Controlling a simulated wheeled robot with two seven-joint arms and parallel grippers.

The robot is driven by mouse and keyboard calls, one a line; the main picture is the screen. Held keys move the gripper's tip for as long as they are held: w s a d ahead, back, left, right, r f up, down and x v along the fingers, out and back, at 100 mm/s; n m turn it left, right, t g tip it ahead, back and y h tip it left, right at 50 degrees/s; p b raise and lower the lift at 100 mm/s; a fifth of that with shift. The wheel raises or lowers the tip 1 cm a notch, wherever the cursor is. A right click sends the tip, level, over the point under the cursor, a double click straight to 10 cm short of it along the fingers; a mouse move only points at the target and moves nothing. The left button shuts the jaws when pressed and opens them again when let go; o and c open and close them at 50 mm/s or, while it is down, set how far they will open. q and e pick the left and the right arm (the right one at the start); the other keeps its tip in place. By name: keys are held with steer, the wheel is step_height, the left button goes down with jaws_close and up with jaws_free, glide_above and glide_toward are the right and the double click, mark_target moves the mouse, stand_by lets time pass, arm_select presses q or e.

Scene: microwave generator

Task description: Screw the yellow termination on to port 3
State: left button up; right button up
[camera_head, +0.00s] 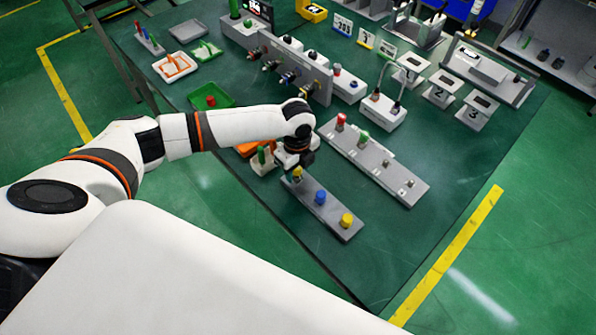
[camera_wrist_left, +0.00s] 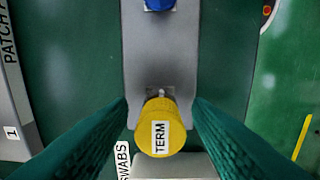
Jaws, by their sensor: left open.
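A yellow termination (camera_wrist_left: 160,128) labelled TERM stands on a grey holder strip (camera_wrist_left: 135,60) in the left wrist view. My left gripper (camera_wrist_left: 159,104) is open, with one finger on each side of the termination; I cannot tell whether they touch it. In the head view the left gripper (camera_head: 297,160) is above the far end of the strip (camera_head: 331,210), and the termination (camera_head: 298,174) is partly hidden beneath it. A grey upright panel with several connectors (camera_head: 288,76) stands at the back; its port numbers are not readable. The right gripper is not in view.
A blue cap (camera_head: 320,197) and another yellow cap (camera_head: 346,220) stand on the same strip. A swabs holder (camera_head: 262,161) is close beside the gripper. A longer grey board (camera_head: 375,165) with red and green parts lies to the right. A green tray (camera_head: 211,97) is behind the arm.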

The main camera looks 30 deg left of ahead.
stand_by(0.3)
arm_select(q)
jaws_close()
steer(key=shift+r, duration=0.15)
steer(key=shift+r+p, duration=2.9)
steer(key=shift+p, duration=0.2)
